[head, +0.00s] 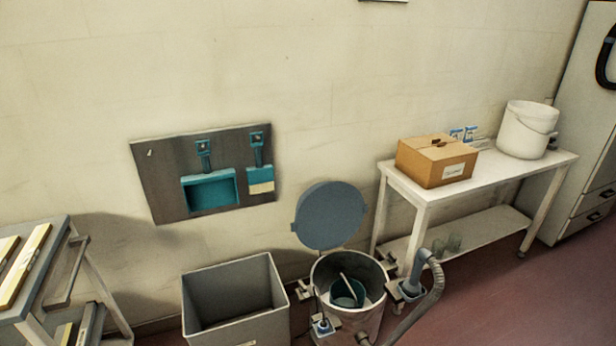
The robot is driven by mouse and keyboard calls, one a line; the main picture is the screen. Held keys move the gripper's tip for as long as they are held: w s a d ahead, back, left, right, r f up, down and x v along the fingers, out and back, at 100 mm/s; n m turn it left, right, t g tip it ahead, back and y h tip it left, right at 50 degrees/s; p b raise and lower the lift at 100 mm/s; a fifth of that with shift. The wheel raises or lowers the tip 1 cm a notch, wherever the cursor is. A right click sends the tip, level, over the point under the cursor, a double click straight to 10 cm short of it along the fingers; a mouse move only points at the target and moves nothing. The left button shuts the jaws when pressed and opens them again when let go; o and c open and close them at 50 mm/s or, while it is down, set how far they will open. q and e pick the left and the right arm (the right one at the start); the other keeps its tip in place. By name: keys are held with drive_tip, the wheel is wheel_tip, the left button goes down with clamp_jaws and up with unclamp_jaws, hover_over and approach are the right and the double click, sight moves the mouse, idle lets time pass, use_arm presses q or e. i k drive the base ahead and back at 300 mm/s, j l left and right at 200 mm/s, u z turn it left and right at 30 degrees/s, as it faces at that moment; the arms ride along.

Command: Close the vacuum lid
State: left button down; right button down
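The vacuum lid (331,216) is a round blue-grey disc. It stands tilted up behind the rim of the vacuum drum (375,318), so the drum is open at the top. Inside the drum I see a dark teal container (346,292) with a pale stick-like piece leaning in it. Metal clamps sit at the drum's sides, and a grey hose (434,285) joins it at the right. The drum's lower part is cut off by the bottom edge of the picture. Neither of my grippers shows in the head view.
A grey open bin (270,322) stands left of the drum. A white table (412,190) at right holds a cardboard box (430,168) and a white bucket (524,132). A rack (45,275) stands at far left. Red floor (500,290) is clear at lower right.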

sight(329, 214)
drive_tip(key=i+l+u, duration=0.35)
drive_tip(key=l, duration=0.2)
drive_tip(key=l+u, duration=0.15)
drive_tip(key=i+l+u, duration=0.1)
drive_tip(key=l, duration=0.25)
drive_tip(key=i+l, duration=0.1)
drive_tip(key=l, duration=0.2)
drive_tip(key=l+u, duration=0.15)
drive_tip(key=l, duration=0.2)
drive_tip(key=i+l, duration=0.15)
drive_tip(key=l, duration=0.35)
drive_tip(key=i+l, duration=0.1)
drive_tip(key=l, duration=0.4)
drive_tip(key=i+l, duration=0.15)
drive_tip(key=l, duration=0.35)
drive_tip(key=i+l, duration=0.1)
drive_tip(key=l, duration=0.4)
drive_tip(key=i+l+u, duration=0.1)
drive_tip(key=l, duration=0.4)
drive_tip(key=i+l, duration=0.15)
drive_tip(key=l, duration=0.35)
